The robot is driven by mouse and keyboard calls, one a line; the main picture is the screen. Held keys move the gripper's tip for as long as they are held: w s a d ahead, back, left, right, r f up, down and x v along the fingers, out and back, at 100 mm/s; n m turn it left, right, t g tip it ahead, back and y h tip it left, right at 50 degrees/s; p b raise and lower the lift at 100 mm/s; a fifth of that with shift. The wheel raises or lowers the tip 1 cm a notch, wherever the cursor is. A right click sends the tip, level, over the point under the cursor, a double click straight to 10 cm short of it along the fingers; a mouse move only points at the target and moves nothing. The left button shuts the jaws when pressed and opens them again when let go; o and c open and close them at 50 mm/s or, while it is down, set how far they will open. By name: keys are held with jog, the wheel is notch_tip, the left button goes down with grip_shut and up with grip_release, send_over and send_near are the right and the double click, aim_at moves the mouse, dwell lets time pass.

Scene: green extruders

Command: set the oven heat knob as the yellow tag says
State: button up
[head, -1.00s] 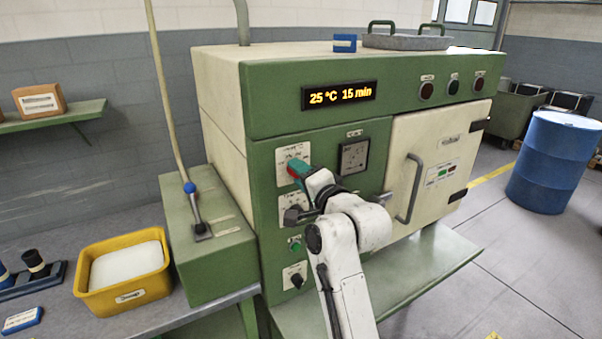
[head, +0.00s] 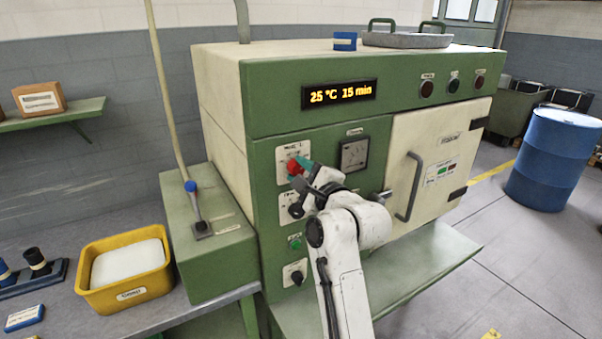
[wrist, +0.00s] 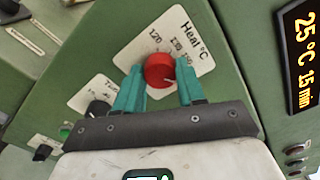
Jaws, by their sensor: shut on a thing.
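The red heat knob (wrist: 159,68) sits on a white plate (wrist: 150,38) marked "Heat °C", with 120 readable at its left and smaller numbers at its right. The knob also shows on the oven's front in the head view (head: 294,167). My gripper (wrist: 158,80) has its teal fingers on either side of the knob and is shut on it. In the head view my gripper (head: 301,169) partly covers the plate. The oven display (head: 339,95) reads 25 °C 15 min. I cannot make out a yellow tag in either view.
A dark knob (head: 296,210), a green button (head: 295,242) and another dark knob (head: 294,273) are below. A yellow bin (head: 128,296) stands on the bench at left.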

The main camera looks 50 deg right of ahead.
jog(key=shift+d+f+m, duration=0.1)
jog(key=shift+f+m, duration=0.05)
jog(key=shift+m, duration=0.15)
dwell(0.4)
jog(key=o, duration=1)
jog(key=shift+o, duration=0.2)
jog(key=b+v, duration=0.3)
jog(key=v, duration=0.8)
jog(key=shift+w, duration=0.1)
